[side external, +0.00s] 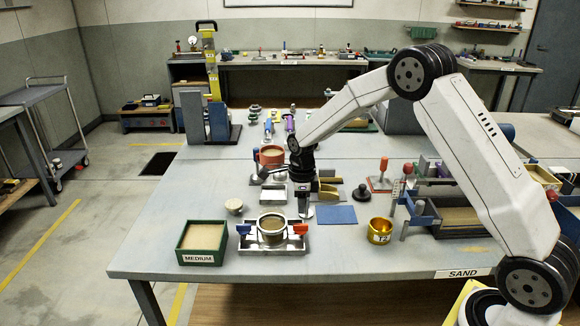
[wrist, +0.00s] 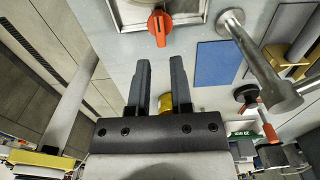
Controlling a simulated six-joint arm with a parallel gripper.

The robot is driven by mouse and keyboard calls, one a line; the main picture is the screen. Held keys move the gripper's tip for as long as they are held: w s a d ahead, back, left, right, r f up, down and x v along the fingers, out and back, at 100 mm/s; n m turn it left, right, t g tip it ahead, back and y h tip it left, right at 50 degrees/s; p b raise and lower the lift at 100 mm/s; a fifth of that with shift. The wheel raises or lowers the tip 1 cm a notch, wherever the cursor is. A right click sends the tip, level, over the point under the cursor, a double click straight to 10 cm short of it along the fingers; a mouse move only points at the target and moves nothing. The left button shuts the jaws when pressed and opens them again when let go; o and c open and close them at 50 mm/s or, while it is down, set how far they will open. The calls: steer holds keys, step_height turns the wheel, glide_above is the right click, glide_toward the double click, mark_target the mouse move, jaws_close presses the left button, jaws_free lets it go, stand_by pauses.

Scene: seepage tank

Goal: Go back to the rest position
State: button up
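My gripper (side external: 303,190) points down over the table, near the right end of a metal tray (side external: 272,247). In the wrist view, its two dark fingers (wrist: 160,64) stand apart with a clear gap and nothing held between them. The tray holds a round sand-filled ring (side external: 271,226) between a blue knob (side external: 243,229) and an orange knob (side external: 300,229). The orange knob also shows just beyond the fingertips in the wrist view (wrist: 160,27). Whether the fingers touch anything is hidden in the side view.
A green box labelled MEDIUM (side external: 202,243) stands left of the tray. A blue mat (side external: 336,214) and a gold cup (side external: 380,231) lie to the right. A metal rod with a round end (wrist: 260,65) is close beside the fingers.

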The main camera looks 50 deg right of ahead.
steer(key=shift+r, duration=0.1)
stand_by(0.3)
steer(key=s+a+r+n+t, duration=0.1)
steer(key=s+a+r+n, duration=0.1)
steer(key=s+n, duration=0.9)
steer(key=s+a+r+n+t, duration=0.1)
steer(key=s+a+r+n, duration=0.2)
steer(key=s+n, duration=0.7)
steer(key=shift+s+a+n+t, duration=0.35)
steer(key=shift+a+n, duration=0.65)
steer(key=shift+n, duration=2)
steer(key=shift+o, duration=0.2)
steer(key=shift+r, duration=0.1)
